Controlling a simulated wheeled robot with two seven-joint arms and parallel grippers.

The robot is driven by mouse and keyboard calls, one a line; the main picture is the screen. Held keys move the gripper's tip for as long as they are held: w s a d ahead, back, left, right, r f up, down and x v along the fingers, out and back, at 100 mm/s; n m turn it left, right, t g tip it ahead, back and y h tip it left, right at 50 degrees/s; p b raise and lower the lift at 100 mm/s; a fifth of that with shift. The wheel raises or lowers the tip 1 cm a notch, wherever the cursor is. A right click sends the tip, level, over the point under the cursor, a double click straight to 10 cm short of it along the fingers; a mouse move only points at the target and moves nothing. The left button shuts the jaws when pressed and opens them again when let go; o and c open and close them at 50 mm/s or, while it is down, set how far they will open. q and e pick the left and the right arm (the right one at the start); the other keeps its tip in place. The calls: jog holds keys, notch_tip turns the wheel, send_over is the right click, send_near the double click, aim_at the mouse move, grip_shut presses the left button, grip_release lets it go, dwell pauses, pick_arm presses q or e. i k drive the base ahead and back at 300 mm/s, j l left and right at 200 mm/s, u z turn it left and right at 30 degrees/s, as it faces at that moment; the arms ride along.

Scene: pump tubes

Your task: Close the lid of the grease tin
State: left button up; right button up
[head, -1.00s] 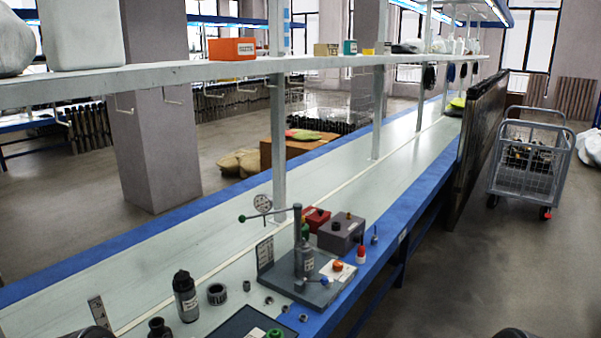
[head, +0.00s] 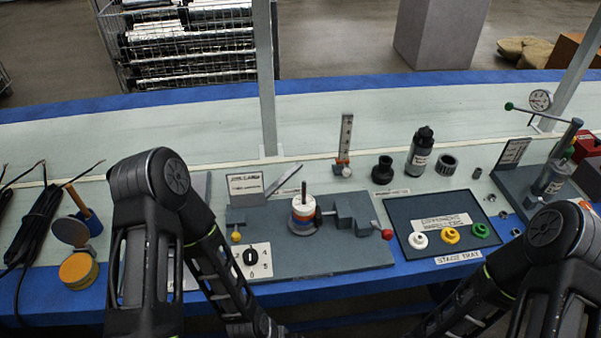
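The grease tin (head: 78,272) stands at the left end of the bench near its blue front edge, a short round tin with yellow-orange contents showing. Its round grey-brown lid (head: 70,231) stands up open at the back of the tin. My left arm comes down to the right of the tin, and its gripper is below the picture's lower edge. My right arm is at the far right, and its gripper is also out of view.
A blue holder with an orange stick (head: 87,217) stands just behind the lid. Black cables (head: 36,222) lie left of the tin. A grey fixture plate (head: 335,255) and a dark stage tray (head: 400,208) with coloured rings lie to the right.

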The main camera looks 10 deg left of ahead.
aim_at(70, 230)
jog(key=u, duration=2.1)
